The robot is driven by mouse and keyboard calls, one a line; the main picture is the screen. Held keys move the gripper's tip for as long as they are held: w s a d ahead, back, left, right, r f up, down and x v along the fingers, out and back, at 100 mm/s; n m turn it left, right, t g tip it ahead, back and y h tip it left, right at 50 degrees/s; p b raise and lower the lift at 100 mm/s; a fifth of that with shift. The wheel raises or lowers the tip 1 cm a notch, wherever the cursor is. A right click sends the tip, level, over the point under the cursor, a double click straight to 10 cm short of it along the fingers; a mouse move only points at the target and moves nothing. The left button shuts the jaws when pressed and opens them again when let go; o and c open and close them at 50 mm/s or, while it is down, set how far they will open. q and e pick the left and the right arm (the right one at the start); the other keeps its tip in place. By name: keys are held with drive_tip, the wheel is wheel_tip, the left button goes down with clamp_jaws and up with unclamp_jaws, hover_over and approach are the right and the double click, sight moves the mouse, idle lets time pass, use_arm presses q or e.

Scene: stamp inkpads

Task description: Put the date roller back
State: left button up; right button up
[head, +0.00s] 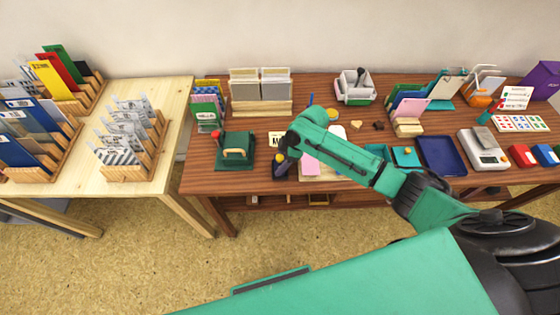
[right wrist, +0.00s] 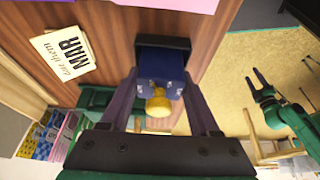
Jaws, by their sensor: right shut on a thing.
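My right gripper (right wrist: 165,92) is shut on a blue block-like thing with a yellow knob, which I take to be the date roller (right wrist: 160,75). A black square-edged part shows at its far end. In the head view the right gripper (head: 281,165) hangs at the front edge of the brown table, just right of a green box with a wooden handle and a red-topped lever (head: 237,152). The roller is mostly hidden there. My left gripper (right wrist: 250,92) shows small in the right wrist view, with its fingers apart and nothing visible between them.
A "MAR" card (right wrist: 65,55) lies on the brown table near the right gripper. Pink paper (head: 310,165) lies right of it. A blue tray (head: 441,156) and a scale (head: 483,149) stand farther right. A pale table (head: 170,110) with card racks stands left.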

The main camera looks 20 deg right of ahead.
drive_tip(key=shift+f, duration=0.1)
drive_tip(key=o, duration=1.4)
drive_tip(key=shift+c, duration=0.2)
drive_tip(key=v, duration=1.2)
drive_tip(key=shift+b, duration=0.3)
